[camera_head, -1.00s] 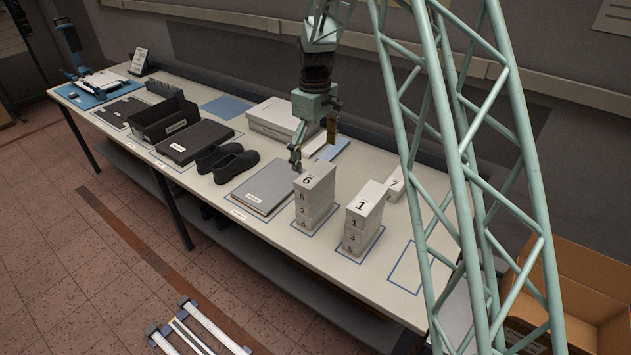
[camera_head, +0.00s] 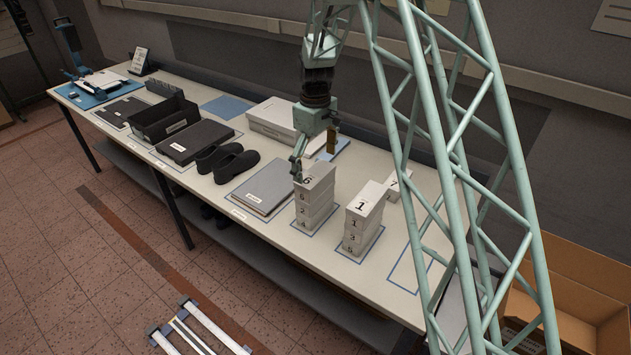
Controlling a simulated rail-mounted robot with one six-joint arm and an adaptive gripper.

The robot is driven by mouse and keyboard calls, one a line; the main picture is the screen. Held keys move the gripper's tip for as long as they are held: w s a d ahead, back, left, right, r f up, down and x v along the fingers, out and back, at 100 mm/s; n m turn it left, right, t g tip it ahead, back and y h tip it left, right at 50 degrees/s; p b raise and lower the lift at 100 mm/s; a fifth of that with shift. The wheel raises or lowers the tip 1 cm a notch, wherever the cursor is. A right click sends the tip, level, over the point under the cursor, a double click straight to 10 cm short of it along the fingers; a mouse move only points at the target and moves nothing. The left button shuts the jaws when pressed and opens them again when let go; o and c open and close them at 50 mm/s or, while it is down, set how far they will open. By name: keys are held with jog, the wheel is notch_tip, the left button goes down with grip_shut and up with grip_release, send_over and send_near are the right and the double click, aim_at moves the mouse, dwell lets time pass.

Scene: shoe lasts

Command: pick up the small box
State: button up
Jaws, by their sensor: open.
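Small white numbered boxes stand on the table in two stacks; I cannot tell from the pictures which one is the small box. The left stack has the box marked 6 (camera_head: 316,184) on top, above boxes marked 2 and 4. The right stack has the box marked 1 (camera_head: 365,203) on top, above 3 and 5. A box marked 7 (camera_head: 393,186) is behind, partly hidden by my lattice arm. My gripper (camera_head: 313,161) is open and points down, with its fingers close above and around the far part of box 6; contact is unclear.
The long white table (camera_head: 340,285) carries a grey folder (camera_head: 266,186), black shoes (camera_head: 236,165), a black bin (camera_head: 165,121) and a larger white box (camera_head: 272,119). An empty blue outline (camera_head: 408,270) is right of the stacks. An open cardboard box (camera_head: 590,290) stands at far right.

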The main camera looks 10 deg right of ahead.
aim_at(316, 173)
jog(key=shift+f, duration=1.7)
jog(key=c, duration=0.8)
